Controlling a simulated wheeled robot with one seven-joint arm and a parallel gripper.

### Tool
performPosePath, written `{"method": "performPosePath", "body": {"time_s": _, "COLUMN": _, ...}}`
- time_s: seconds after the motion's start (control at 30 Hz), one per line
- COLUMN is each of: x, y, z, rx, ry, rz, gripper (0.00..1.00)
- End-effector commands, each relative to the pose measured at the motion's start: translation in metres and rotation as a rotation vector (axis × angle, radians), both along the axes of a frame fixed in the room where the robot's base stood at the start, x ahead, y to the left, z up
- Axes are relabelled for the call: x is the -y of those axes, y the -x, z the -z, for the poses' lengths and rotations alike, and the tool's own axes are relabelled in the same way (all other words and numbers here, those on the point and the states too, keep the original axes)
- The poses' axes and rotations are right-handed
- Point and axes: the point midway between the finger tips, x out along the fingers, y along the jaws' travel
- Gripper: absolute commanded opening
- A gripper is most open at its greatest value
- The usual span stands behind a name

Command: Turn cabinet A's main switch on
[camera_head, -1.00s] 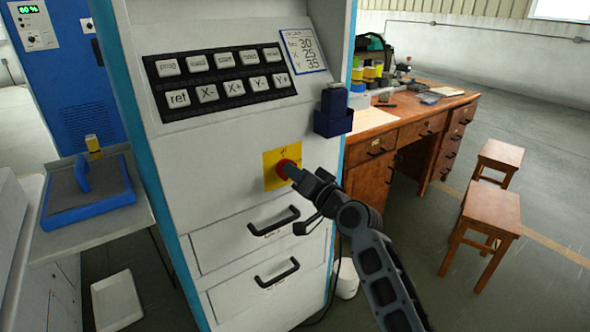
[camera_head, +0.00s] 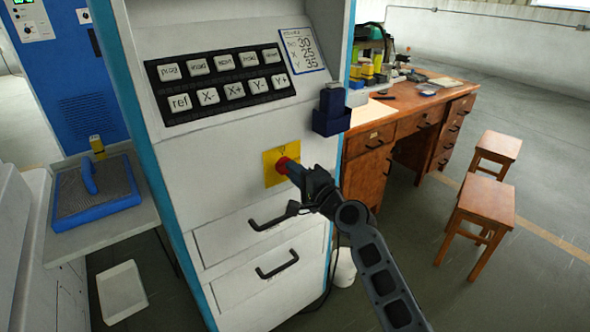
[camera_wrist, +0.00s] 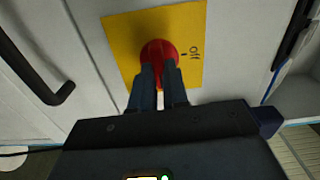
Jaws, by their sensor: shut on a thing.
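The main switch is a red round knob (camera_head: 283,164) on a yellow plate (camera_head: 270,178) on the cabinet's front (camera_head: 215,185). In the wrist view the red knob (camera_wrist: 159,50) sits in the middle of the yellow plate (camera_wrist: 122,33), with "off" printed beside it and a small dark mark between knob and word. My gripper (camera_head: 292,168) is shut on the knob. In the wrist view its two fingertips (camera_wrist: 158,76) reach the knob and cover its lower part. The handle of the knob is hidden between the fingers.
Two drawers with dark handles (camera_head: 277,265) lie below the plate. A keypad (camera_head: 222,82) and a blue holder (camera_head: 332,112) are above. A wooden desk (camera_head: 365,145) and two stools (camera_head: 482,205) stand at right, with open floor around them.

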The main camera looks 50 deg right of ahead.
Motion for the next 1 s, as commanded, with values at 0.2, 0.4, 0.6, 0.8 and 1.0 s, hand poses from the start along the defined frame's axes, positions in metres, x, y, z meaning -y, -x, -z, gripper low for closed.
{"method": "performPosePath", "body": {"time_s": 0.2, "x": 0.0008, "y": 0.0007, "z": 0.0009, "rx": 0.011, "ry": -0.045, "rz": 0.002, "gripper": 0.0}}
{"method": "performPosePath", "body": {"time_s": 0.4, "x": 0.0008, "y": 0.0007, "z": 0.0014, "rx": 0.015, "ry": -0.055, "rz": 0.002, "gripper": 0.0}}
{"method": "performPosePath", "body": {"time_s": 0.6, "x": 0.0009, "y": 0.0008, "z": 0.0015, "rx": 0.014, "ry": -0.055, "rz": 0.002, "gripper": 0.0}}
{"method": "performPosePath", "body": {"time_s": 0.8, "x": 0.0007, "y": 0.0007, "z": 0.0013, "rx": 0.015, "ry": -0.054, "rz": 0.002, "gripper": 0.28}}
{"method": "performPosePath", "body": {"time_s": 1.0, "x": 0.0004, "y": 0.0003, "z": 0.0008, "rx": 0.014, "ry": -0.053, "rz": 0.001, "gripper": 0.4}}
